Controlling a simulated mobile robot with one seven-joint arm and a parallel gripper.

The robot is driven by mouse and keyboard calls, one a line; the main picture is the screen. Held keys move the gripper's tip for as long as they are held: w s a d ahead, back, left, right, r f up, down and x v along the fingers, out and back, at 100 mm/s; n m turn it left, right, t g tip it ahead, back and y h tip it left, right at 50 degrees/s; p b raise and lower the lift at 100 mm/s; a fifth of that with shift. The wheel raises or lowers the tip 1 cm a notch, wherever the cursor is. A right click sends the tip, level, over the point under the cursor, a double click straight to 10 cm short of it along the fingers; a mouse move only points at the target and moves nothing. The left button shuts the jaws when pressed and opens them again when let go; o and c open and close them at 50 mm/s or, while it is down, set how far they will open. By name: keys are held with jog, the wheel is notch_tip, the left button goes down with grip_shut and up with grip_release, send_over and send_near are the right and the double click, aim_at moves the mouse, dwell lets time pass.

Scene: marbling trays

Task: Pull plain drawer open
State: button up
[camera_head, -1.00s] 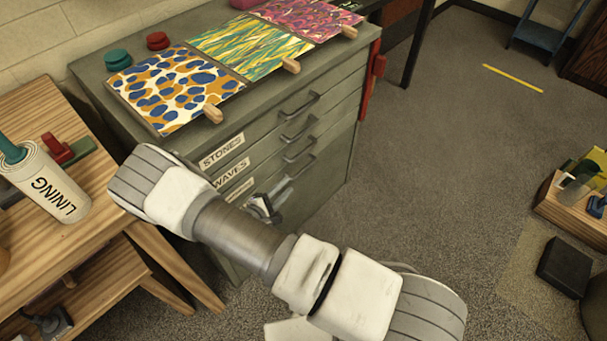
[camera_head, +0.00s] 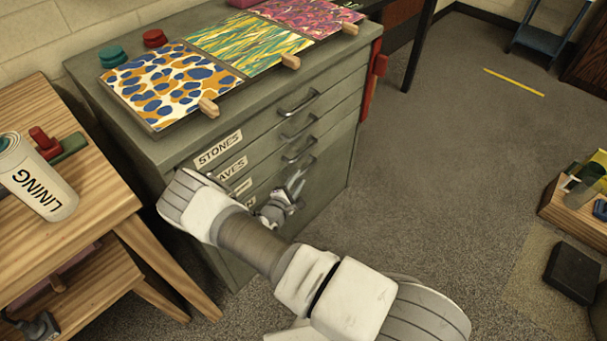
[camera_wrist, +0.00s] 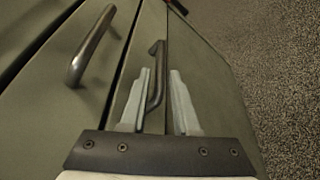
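The grey-green cabinet (camera_head: 335,150) has a stack of drawers with bar handles. The upper labels read STONES (camera_head: 218,150) and, partly covered, WAVES (camera_head: 232,168); my arm hides most of the lower labels, with only a last letter N showing on the lowest. My gripper (camera_head: 294,184) is at the lowest drawer front. In the wrist view its two fingers (camera_wrist: 160,95) are apart, with a dark bar handle (camera_wrist: 156,75) in the gap, nearer the left finger. I cannot tell whether they touch. The drawer front (camera_wrist: 195,70) looks closed.
Another handle (camera_wrist: 92,45) lies left of the fingers in the wrist view. A wooden table (camera_head: 100,205) with a LINING roll (camera_head: 38,180) stands at the left. Marbled sheets (camera_head: 170,85) lie on the cabinet.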

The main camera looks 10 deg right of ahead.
aim_at(301, 175)
jog(key=b+x, duration=0.1)
jog(key=x, duration=0.4)
jog(key=shift+f, duration=0.1)
grip_shut()
dwell(1.3)
